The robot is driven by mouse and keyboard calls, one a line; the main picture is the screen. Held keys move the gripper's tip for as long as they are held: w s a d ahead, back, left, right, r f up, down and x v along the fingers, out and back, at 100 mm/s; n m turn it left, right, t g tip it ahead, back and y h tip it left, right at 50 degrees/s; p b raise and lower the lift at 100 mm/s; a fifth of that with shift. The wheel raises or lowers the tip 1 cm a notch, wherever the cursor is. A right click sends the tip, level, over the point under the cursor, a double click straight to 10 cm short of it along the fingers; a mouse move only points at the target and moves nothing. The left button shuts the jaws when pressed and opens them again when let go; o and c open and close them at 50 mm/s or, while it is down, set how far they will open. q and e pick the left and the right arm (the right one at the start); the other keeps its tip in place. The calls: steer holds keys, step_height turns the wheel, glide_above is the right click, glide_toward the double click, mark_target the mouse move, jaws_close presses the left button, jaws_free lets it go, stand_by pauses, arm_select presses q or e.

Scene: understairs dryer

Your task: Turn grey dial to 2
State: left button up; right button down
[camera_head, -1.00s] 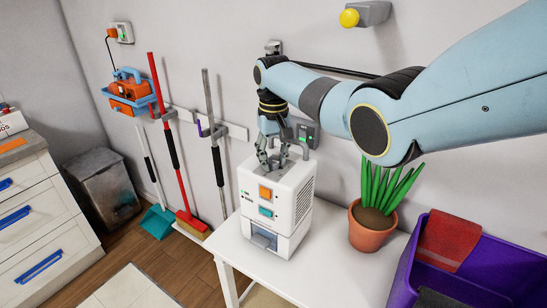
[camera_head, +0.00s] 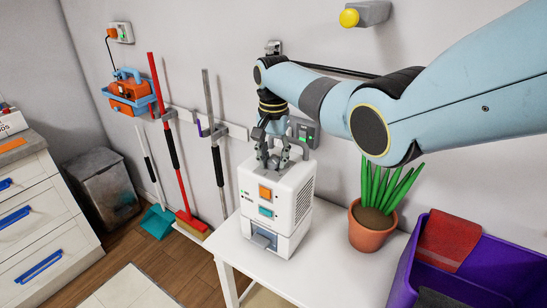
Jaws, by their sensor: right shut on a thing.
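A white boxy dryer unit (camera_head: 292,212) stands on a white table, with an orange button (camera_head: 265,191) and a teal button (camera_head: 265,211) on its front. My right gripper (camera_head: 272,165) points straight down at the top of the unit. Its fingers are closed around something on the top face. The grey dial is mostly hidden by the fingers, and its number marks cannot be read. My left gripper is not in view.
A potted plant (camera_head: 371,225) stands right of the unit, and a purple bin (camera_head: 475,268) with a red cloth (camera_head: 447,240) is at the lower right. The white table (camera_head: 335,265) is bare in front. Brooms lean on the wall at left.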

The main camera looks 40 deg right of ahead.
mark_target(273, 160)
stand_by(0.4)
steer(key=c, duration=0.9)
jaws_free()
steer(key=shift+c, duration=0.2)
steer(key=shift+r, duration=0.1)
step_height(273, 160, up, 12)
